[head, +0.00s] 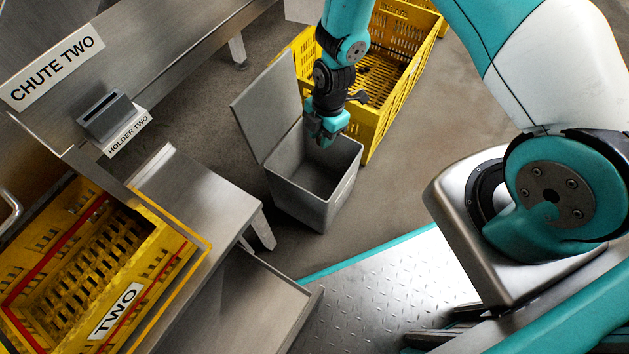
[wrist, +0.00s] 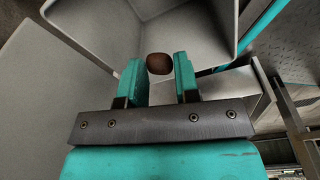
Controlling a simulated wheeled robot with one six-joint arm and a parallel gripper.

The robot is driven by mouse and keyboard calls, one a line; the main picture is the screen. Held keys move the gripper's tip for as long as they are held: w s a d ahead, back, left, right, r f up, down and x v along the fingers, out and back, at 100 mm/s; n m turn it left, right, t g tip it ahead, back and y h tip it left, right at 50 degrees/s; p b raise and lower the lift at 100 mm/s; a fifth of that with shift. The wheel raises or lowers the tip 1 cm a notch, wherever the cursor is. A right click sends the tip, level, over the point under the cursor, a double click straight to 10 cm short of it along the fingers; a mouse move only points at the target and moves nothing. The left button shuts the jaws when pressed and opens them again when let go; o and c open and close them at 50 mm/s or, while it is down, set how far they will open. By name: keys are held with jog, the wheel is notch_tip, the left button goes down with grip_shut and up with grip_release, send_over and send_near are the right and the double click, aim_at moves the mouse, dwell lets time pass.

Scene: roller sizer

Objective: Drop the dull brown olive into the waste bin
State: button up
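The dull brown olive (wrist: 159,63) sits between the two teal fingertips of my gripper (wrist: 160,68) in the wrist view and appears to touch both. My gripper (head: 326,138) is pointing down at the mouth of the grey waste bin (head: 305,200), near its back edge, in the head view. The bin's lid (head: 268,108) stands open at its left. The olive cannot be made out in the head view. The bin's pale inner walls (wrist: 190,35) fill the background behind the olive in the wrist view; the part of the bin I see looks empty.
A yellow crate (head: 385,110) stands on the floor right behind the bin. A steel bench (head: 195,205) is to its left, with another yellow crate (head: 160,280) labelled TWO. Chute two (head: 150,45) and holder two (head: 105,115) are at upper left. Open floor (head: 420,190) lies right of the bin.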

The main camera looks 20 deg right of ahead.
jog(key=o, duration=0.3)
jog(key=shift+o, duration=0.2)
notch_tip(320, 180, up, 17)
jog(key=w+d+p, duration=0.1)
jog(key=d+p, duration=0.1)
jog(key=p, duration=0.4)
jog(key=shift+d, duration=0.2)
jog(key=shift+r, duration=0.2)
jog(key=s+a+r+m+y, duration=0.1)
jog(key=s+a+r+m, duration=0.15)
jog(key=r, duration=0.45)
jog(key=s+a+r+m, duration=0.2)
jog(key=s+r+m, duration=0.2)
jog(key=r, duration=0.3)
jog(key=s+a+r+m+y, duration=0.1)
jog(key=s+a+r+m, duration=0.15)
jog(key=r, duration=0.45)
jog(key=s+r+m+p, duration=0.1)
jog(key=s+r+m, duration=0.55)
jog(key=s, duration=0.45)
notch_tip(320, 180, up, 30)
jog(key=p, duration=3)
jog(key=shift+w+t+y, duration=0.2)
jog(key=shift+t+y, duration=0.1)
